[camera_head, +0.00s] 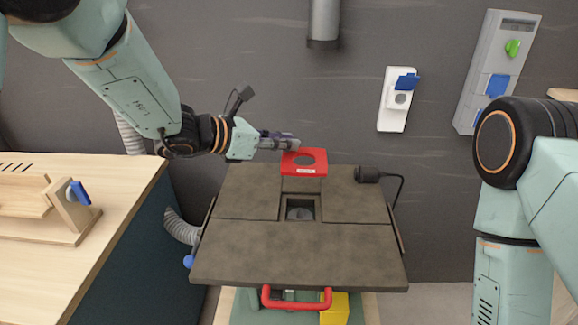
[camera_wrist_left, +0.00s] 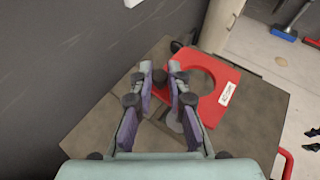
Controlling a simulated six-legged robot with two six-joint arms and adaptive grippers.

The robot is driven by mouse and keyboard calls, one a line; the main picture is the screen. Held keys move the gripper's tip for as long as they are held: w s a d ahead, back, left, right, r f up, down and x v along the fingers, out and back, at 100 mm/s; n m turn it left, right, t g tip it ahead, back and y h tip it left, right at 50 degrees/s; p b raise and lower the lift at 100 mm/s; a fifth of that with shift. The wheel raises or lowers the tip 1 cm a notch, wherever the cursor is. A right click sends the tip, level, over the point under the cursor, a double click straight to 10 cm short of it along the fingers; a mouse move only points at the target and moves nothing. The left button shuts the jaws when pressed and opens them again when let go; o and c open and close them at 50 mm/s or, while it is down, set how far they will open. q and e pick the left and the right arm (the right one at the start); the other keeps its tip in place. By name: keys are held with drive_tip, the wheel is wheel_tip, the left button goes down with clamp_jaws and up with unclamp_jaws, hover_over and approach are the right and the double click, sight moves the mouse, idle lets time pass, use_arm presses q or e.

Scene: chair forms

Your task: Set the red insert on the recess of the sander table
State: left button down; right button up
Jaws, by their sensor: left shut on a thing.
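The red insert (camera_head: 304,169) is a flat square plate with a round hole and a small white label. My left gripper (camera_head: 294,144) is shut on its far left edge and holds it over the back of the sander table (camera_head: 240,243). The insert also shows in the left wrist view (camera_wrist_left: 222,97), to the right of the fingertips (camera_wrist_left: 175,88). The recess (camera_head: 300,209) is a square opening in the middle of the dark table top, in front of the insert. My right gripper is out of view; only my right arm shows.
A wooden bench (camera_head: 110,195) with a wooden block fixture (camera_head: 48,205) stands at the left. A black lamp-like part (camera_head: 368,174) sits at the table's back right. A red handle (camera_head: 297,305) is at the front. Sockets (camera_head: 397,99) hang on the grey wall.

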use_arm(q)
drive_tip(key=shift+w+a+f+b, duration=0.1)
drive_tip(key=shift+a+f+b, duration=0.05)
drive_tip(key=shift+f+b, duration=0.8)
drive_tip(key=shift+a+f+b, duration=0.2)
drive_tip(key=shift+f+b, duration=0.45)
drive_tip(key=shift+f, duration=0.45)
drive_tip(key=shift+w+a+f+b, duration=0.1)
drive_tip(key=shift+a+f+b, duration=0.05)
drive_tip(key=shift+f+b, duration=0.8)
drive_tip(key=shift+s+d+f+b, duration=0.1)
drive_tip(key=shift+d+f+b, duration=0.1)
drive_tip(key=shift+f, duration=0.25)
drive_tip(key=shift+s+d+f+b, duration=0.1)
drive_tip(key=shift+f+b, duration=0.1)
drive_tip(key=shift+f, duration=0.2)
drive_tip(key=shift+w+a+f+b, duration=0.1)
drive_tip(key=shift+a+f+b, duration=0.05)
drive_tip(key=shift+f+b, duration=0.4)
drive_tip(key=shift+w+a+f+b, duration=0.1)
drive_tip(key=shift+f+b, duration=0.2)
drive_tip(key=shift+f, duration=0.55)
drive_tip(key=shift+s+d, duration=0.1)
drive_tip(key=shift+d, duration=0.15)
drive_tip(key=shift+a, duration=0.15)
drive_tip(key=shift+b, duration=0.35)
